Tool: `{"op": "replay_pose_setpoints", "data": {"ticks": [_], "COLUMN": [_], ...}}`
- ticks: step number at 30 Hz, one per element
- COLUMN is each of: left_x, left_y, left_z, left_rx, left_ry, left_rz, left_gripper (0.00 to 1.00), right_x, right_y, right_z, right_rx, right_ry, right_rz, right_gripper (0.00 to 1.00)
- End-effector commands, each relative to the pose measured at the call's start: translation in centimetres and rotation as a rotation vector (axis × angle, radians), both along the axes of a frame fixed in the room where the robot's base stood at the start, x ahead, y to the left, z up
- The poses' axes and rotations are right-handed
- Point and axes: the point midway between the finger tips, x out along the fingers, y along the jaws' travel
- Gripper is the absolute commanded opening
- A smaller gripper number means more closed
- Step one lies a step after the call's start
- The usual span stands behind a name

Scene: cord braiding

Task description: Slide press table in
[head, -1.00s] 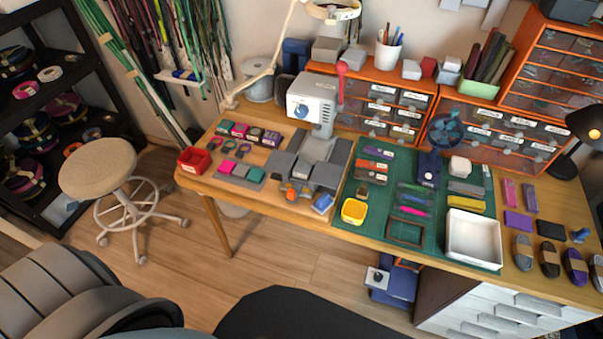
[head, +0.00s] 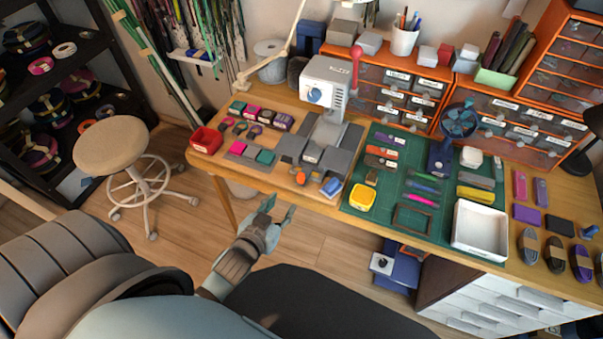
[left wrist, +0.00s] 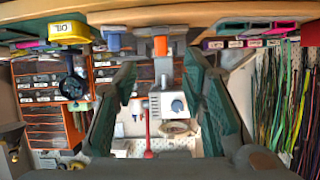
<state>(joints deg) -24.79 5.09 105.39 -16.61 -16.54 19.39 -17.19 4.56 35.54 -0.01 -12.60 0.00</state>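The press (head: 325,83) is a white machine with a blue dial and a red-knobbed lever, standing on the wooden table. Its grey press table (head: 331,157) lies below and in front of it, among grey blocks, with an orange part (head: 300,178) near the table's front edge. My left gripper (head: 281,203) is open and empty, off the table's front edge and apart from the press. In the left wrist view the press (left wrist: 172,103) shows upside down between the spread fingers (left wrist: 161,62), with an orange part (left wrist: 160,45) ahead. My right gripper is not in view.
A red bin (head: 207,140) and coloured blocks lie left of the press. A green mat (head: 385,205) with a yellow box (head: 362,197) and a white tray (head: 480,230) lies right. A stool (head: 112,146) stands at left. Floor before the table is open.

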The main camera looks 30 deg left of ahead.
Motion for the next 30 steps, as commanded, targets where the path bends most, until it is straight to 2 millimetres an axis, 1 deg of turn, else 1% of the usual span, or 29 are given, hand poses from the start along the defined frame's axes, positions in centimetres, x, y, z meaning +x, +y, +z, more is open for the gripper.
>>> {"op": "replay_pose_setpoints", "data": {"ticks": [1,2,5,8,15,18,21,24,30], "left_x": [0.6,0.9,1.4,3.2,9.6,11.7,13.0,13.7,14.0], "left_y": [0.0,0.0,0.1,0.3,0.9,1.1,1.2,1.3,1.3], "left_z": [1.7,2.3,1.6,0.9,-2.0,-2.9,-3.5,-3.7,-3.7], "left_rx": [-0.014,-0.028,-0.059,-0.059,-0.057,-0.058,-0.058,-0.058,-0.057], "left_ry": [-0.041,-0.054,-0.048,-0.049,-0.048,-0.047,-0.046,-0.046,-0.046], "left_rz": [0.009,0.018,0.034,0.034,0.033,0.033,0.033,0.033,0.032], "left_gripper": [0.38,0.38,0.38,0.38,0.38,0.38,0.38,0.38,0.38], "right_x": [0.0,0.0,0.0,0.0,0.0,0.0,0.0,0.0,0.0], "right_y": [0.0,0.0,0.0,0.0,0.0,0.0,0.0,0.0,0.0], "right_z": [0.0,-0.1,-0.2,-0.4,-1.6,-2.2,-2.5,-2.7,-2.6], "right_rx": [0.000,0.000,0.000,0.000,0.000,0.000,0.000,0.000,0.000], "right_ry": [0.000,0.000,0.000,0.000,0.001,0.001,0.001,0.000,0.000], "right_rz": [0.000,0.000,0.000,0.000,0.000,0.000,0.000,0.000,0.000], "right_gripper": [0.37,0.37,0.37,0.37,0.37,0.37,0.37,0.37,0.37]}}
